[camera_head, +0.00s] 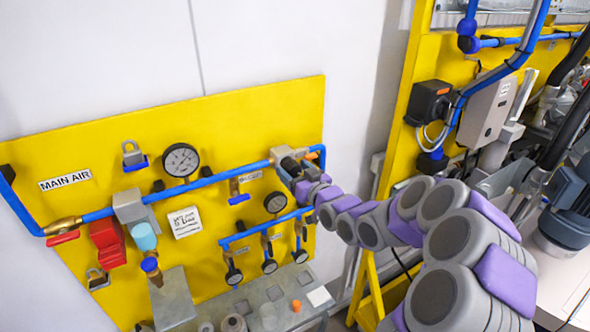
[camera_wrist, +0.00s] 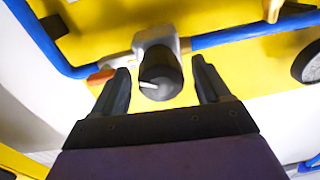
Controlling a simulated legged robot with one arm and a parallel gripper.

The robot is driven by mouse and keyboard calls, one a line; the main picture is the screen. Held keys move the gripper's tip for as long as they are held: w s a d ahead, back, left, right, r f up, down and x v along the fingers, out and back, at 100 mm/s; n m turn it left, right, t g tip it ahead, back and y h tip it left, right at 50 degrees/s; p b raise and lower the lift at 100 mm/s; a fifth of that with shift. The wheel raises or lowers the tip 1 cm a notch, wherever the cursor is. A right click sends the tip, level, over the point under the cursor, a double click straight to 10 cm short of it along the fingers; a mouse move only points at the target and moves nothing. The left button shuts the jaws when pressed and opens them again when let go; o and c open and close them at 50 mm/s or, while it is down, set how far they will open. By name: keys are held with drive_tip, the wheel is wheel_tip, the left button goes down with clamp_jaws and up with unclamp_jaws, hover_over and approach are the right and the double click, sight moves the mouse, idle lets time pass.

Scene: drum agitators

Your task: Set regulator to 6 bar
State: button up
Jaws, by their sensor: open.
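The regulator's dark round knob (camera_wrist: 161,74) has a white mark on its face and sits on a grey body (camera_wrist: 158,38) in the blue pipe line. In the head view the regulator's grey body (camera_head: 280,154) is at the upper right of the yellow panel. My gripper (camera_wrist: 160,68) is open in the wrist view, with one finger on each side of the knob and visible gaps between. In the head view my gripper (camera_head: 297,172) partly hides the knob. A pressure gauge (camera_head: 275,202) is just below the regulator; its reading is too small to tell.
The yellow panel (camera_head: 235,110) carries a larger gauge (camera_head: 181,160), blue pipes, a red-handled valve (camera_head: 62,238) and a "MAIN AIR" label (camera_head: 65,180). Several small black gauges hang below my gripper. A yellow frame (camera_head: 412,80) with a grey box (camera_head: 487,112) stands at the right.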

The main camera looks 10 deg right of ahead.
drive_tip(key=c, duration=1)
drive_tip(key=shift+c, duration=0.2)
drive_tip(key=shift+m, duration=0.3)
drive_tip(key=m, duration=0.6)
drive_tip(key=m+b, duration=0.1)
drive_tip(key=m, duration=0.4)
drive_tip(key=shift+f+t, duration=0.15)
drive_tip(key=shift+t, duration=0.15)
drive_tip(key=shift+m, duration=0.4)
